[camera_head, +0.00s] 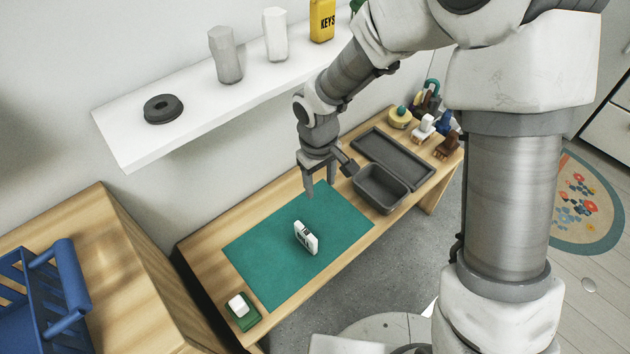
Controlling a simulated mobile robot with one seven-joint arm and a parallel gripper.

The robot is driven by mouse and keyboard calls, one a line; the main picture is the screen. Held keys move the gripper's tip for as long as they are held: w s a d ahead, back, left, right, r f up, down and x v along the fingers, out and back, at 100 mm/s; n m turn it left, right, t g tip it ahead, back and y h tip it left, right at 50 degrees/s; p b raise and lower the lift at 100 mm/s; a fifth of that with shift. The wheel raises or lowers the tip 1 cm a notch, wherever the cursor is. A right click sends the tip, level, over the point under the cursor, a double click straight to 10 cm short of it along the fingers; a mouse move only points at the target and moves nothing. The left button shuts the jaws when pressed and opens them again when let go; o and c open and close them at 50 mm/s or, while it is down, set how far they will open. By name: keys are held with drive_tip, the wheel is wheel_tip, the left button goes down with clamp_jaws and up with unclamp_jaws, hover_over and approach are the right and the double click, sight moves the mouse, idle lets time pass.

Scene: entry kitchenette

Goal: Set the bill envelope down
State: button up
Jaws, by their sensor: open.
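A small white block-like item with dark markings (306,238) stands on the teal mat (268,262), slightly tilted in the picture. It may be the bill envelope, but I cannot tell for sure. My gripper (320,187) points down over the far edge of the mat, behind and above the white item. Its fingers are apart and nothing shows between them. It is not touching the white item.
A dark grey bin (381,190) and a flat dark tray (395,157) sit right of my gripper. A green dish with a white piece (241,310) is at the bench's near left. A white shelf (190,118) overhangs the back. The mat is otherwise clear.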

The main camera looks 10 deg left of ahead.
drive_tip(key=n, duration=0.1)
hover_over(306, 231)
wheel_tip(306, 231, down, 4)
drive_tip(key=shift+g, duration=0.4)
wheel_tip(306, 231, down, 13)
drive_tip(key=b, duration=0.4)
drive_tip(key=shift+s, duration=0.1)
wheel_tip(306, 231, down, 5)
drive_tip(key=shift+f+b, duration=0.15)
drive_tip(key=shift+b, duration=1.1)
clamp_jaws()
